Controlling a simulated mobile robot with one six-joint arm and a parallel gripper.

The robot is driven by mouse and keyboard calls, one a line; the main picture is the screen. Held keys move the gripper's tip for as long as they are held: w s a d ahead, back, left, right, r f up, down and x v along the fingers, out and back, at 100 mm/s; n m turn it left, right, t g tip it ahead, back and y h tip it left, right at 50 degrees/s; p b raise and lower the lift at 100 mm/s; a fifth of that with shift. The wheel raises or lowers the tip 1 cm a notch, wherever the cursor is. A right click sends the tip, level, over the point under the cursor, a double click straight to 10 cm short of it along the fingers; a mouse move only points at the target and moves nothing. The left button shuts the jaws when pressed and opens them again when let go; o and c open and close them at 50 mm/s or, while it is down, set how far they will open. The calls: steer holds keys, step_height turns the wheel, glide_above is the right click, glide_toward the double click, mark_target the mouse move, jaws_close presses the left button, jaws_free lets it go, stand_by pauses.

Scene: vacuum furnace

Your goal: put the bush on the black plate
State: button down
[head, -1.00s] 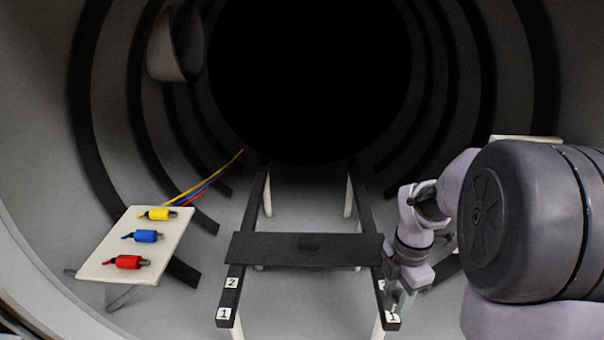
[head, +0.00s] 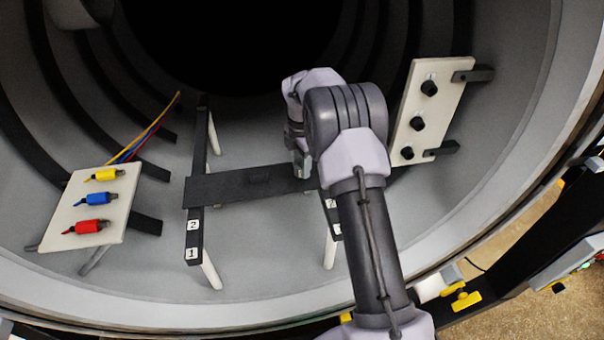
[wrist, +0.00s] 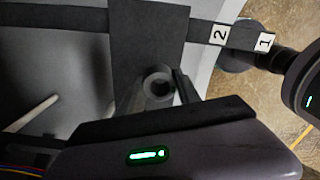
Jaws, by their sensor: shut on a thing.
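The bush (wrist: 159,83) is a grey hollow ring in the wrist view, its bore facing the camera. My gripper (wrist: 157,95) is shut on it; the far side of the grip is partly hidden by the gripper body. The black plate (head: 225,188) lies across two dark rails in the head view and shows behind the bush in the wrist view (wrist: 150,30). My gripper (head: 301,165) is at the plate's right end in the head view, where the bush cannot be made out. Whether bush and plate touch cannot be told.
The left rail (head: 195,232) carries labels 2 and 1. A white panel (head: 75,225) with yellow, blue and red connectors stands left. A panel with black knobs (head: 431,100) stands right, beyond my arm.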

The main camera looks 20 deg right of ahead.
step_height(320, 180, down, 3)
steer(key=shift+d+f+b, duration=0.1)
steer(key=shift+f+b, duration=0.05)
steer(key=shift+b, duration=0.25)
steer(key=shift+s, duration=0.1)
steer(key=shift+f, duration=0.2)
steer(key=c, duration=0.9)
jaws_free()
steer(key=shift+o, duration=0.2)
